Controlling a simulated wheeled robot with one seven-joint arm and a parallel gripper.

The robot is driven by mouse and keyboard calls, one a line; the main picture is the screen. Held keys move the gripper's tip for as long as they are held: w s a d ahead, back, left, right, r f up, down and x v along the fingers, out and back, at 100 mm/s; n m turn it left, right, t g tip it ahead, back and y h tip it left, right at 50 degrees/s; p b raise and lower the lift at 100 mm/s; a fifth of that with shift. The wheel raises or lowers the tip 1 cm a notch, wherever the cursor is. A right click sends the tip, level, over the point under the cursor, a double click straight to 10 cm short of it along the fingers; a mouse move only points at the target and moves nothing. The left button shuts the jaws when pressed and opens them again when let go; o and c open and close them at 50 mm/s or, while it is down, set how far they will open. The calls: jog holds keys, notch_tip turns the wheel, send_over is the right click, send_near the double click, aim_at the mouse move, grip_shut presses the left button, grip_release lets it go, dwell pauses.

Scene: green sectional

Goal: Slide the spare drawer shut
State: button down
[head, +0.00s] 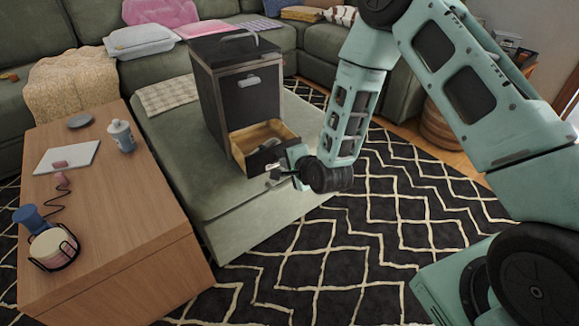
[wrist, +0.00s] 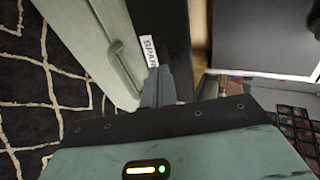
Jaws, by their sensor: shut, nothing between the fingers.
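A black cabinet (head: 250,100) stands on the green ottoman. The upper drawer, with a light handle (head: 249,81), is closed. In the wrist view, a white label reading "SPAR" (wrist: 150,50), partly cut off, shows beside a bar handle (wrist: 122,62) on the open drawer. My gripper (head: 274,174) is at the front of this drawer, with its fingers shut and empty. In the wrist view the fingertips (wrist: 158,72) are right by the label; I cannot tell whether they touch.
The green ottoman (head: 240,195) has free room in front of the cabinet. Sofas stand behind. A patterned rug (head: 400,215) covers the floor.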

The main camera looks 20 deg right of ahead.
aim_at(265, 147)
jog(key=w+a, duration=0.1)
jog(key=w, duration=0.3)
jog(key=w+a, duration=0.1)
jog(key=w, duration=0.3)
jog(key=w+b, duration=0.1)
jog(key=w, duration=0.3)
jog(key=shift+w+a, duration=0.3)
jog(key=shift+a, duration=0.1)
jog(key=shift+w+r, duration=0.1)
jog(key=shift+w, duration=0.15)
